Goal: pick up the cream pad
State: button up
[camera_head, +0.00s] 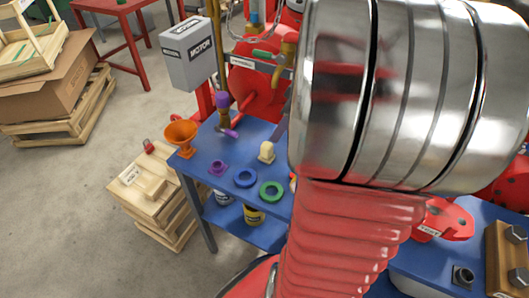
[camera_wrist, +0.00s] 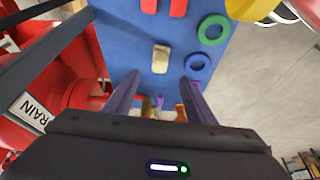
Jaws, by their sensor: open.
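The cream pad (camera_head: 266,152) is a small, pale block with a rounded top, on the blue table (camera_head: 205,165) near its back edge. In the wrist view the cream pad (camera_wrist: 160,59) lies just beyond the fingertips, roughly centred between them. My gripper (camera_wrist: 159,77) is open, its two dark fingers apart with nothing held between them. The pad appears clear of the fingers; the height gap is hard to judge. My gripper is not clearly visible in the head view, where my arm covers the right side.
A blue ring (camera_head: 245,177) and a green ring (camera_head: 271,191) lie in front of the pad. A purple part (camera_head: 217,168) and an orange funnel (camera_head: 181,137) stand to the left. Red pump parts and a drain label (camera_wrist: 32,112) are left in the wrist view.

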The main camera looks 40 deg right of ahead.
aim_at(268, 145)
jog(key=x, duration=0.7)
jog(key=shift+f, duration=0.1)
jog(key=shift+w+a, duration=0.1)
jog(key=shift+w+x, duration=0.2)
jog(key=shift+x, duration=2.4)
jog(key=shift+a, duration=0.1)
jog(key=c, duration=1.1)
notch_tip(268, 145, up, 28)
jog(key=shift+r, duration=0.1)
